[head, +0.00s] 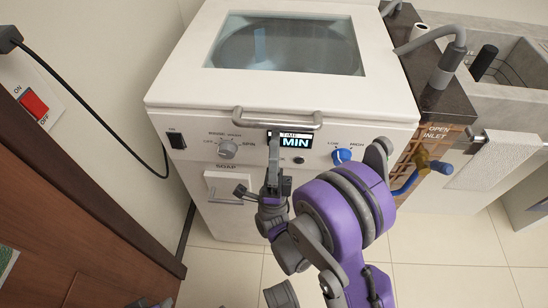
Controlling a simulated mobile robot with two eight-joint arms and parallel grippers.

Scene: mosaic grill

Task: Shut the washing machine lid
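The washing machine (236,212) is white and stands in the middle of the head view. Its lid (190,85) has a dark glass window (285,44) and lies roughly level over the machine top. I cannot tell whether a small gap is left under its front edge. A grey bar handle (250,124) runs along the lid's front edge. My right gripper (273,145) is in front of the machine, with its finger end up at the handle, overlapping the display. Whether it touches the handle or is open is unclear.
The front panel has a display (294,142), a grey knob (228,149), a blue knob (341,156) and a soap drawer (222,186). A sink (505,65) with a grey faucet (449,62) stands right. A red switch (33,103) is left. Tiled floor (455,245) is clear at lower right.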

